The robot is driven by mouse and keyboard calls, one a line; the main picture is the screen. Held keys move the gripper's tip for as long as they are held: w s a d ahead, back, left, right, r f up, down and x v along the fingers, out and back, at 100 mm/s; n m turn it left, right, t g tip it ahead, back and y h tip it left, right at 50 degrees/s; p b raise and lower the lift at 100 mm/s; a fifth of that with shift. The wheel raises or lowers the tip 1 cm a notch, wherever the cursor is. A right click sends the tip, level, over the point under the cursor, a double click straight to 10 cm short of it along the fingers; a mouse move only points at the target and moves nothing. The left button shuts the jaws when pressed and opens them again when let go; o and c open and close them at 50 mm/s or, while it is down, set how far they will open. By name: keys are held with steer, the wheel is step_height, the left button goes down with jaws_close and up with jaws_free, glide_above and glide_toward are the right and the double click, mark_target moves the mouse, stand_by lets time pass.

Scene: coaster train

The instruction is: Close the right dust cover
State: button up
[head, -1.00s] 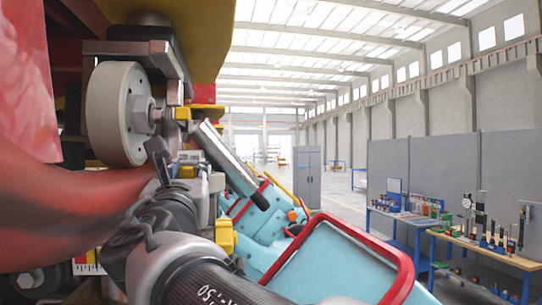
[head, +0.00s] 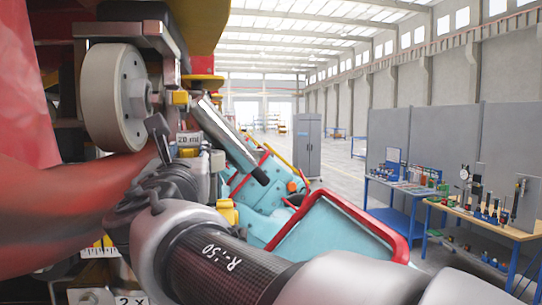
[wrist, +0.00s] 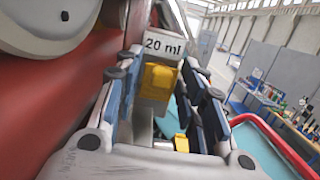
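Small yellow parts sit below the wheel of the coaster train. One yellow block (wrist: 157,82) shows in the wrist view under a white "20 ml" label (wrist: 163,45); the label also shows in the head view (head: 188,138). I cannot tell for sure which part is the right dust cover; the yellow block may be it. My gripper (wrist: 160,72) is open, with one blue-and-dark finger on each side of the yellow block and gaps between. In the head view, the arm and gripper hide much of this area.
The pale wheel (head: 115,97) and the thick red rail (head: 65,200) are close to my gripper on the left. A red-edged light-blue panel (head: 325,240) stands to the right. A workbench (head: 490,225) with tools and a grey cabinet (head: 307,145) are farther off.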

steer(key=v, duration=1.2)
steer(key=shift+d, duration=0.1)
steer(key=d+f+m+g+h, duration=0.35)
steer(key=d+f+m, duration=0.45)
steer(key=d, duration=0.4)
steer(key=d+f+m+g+h, duration=0.3)
steer(key=d+f+m+h, duration=0.1)
steer(key=d+f+m, duration=0.6)
steer(key=s+d+f+m+g, duration=0.4)
steer(key=s+d+f+m, duration=0.15)
steer(key=d+m, duration=0.2)
steer(key=s+f+m+g+y, duration=0.3)
steer(key=s+f+m, duration=0.7)
steer(key=m, duration=0.3)
step_height(320, 180, down, 31)
steer(key=s+b, duration=0.1)
steer(key=b, duration=2.7)
steer(key=shift+s+a+r+g, duration=0.25)
steer(key=shift+s+g, duration=0.05)
steer(key=shift+g, duration=0.15)
